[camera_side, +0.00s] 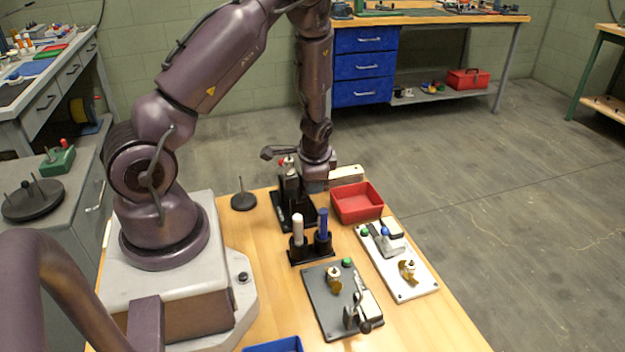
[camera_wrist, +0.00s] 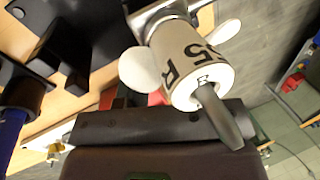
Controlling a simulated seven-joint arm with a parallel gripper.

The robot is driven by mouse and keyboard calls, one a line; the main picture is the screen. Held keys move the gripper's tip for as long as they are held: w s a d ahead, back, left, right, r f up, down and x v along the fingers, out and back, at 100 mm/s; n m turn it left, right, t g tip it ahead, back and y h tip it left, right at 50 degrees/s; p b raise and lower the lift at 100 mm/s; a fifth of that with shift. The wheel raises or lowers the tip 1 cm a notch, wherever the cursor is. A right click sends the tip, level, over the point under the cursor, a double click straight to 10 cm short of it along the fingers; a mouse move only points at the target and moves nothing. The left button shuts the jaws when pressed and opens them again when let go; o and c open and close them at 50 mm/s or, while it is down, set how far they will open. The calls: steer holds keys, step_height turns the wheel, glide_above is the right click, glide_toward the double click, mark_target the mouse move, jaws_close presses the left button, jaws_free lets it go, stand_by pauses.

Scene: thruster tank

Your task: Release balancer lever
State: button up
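In the side view my gripper (camera_side: 312,180) points down at the far end of the wooden bench, just right of a black upright stand (camera_side: 291,192) on a black base. A dark handle sticks out left at the stand's top, beside a small red part (camera_side: 281,161); I cannot tell for sure which part is the balancer lever. In the wrist view a pale cylinder marked "5 R" (camera_wrist: 182,65) with white fins is close to the camera. A dark tapered piece (camera_wrist: 219,115) crosses its end, above my dark gripper body. I cannot see whether the fingers hold anything.
A red bin (camera_side: 357,215) stands right of the stand. A black holder (camera_side: 311,253) with a white and a blue cylinder is nearer. A grey plate (camera_side: 325,318) and a white plate (camera_side: 408,290) carry levers and brass parts. A blue bin (camera_side: 273,346) is at the front.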

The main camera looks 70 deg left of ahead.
jaws_close()
steer(key=shift+a+r+h, duration=0.2)
steer(key=shift+a+h, duration=0.05)
steer(key=shift+h, duration=0.35)
steer(key=shift+o, duration=2.2)
jaws_free()
steer(key=shift+r, duration=0.1)
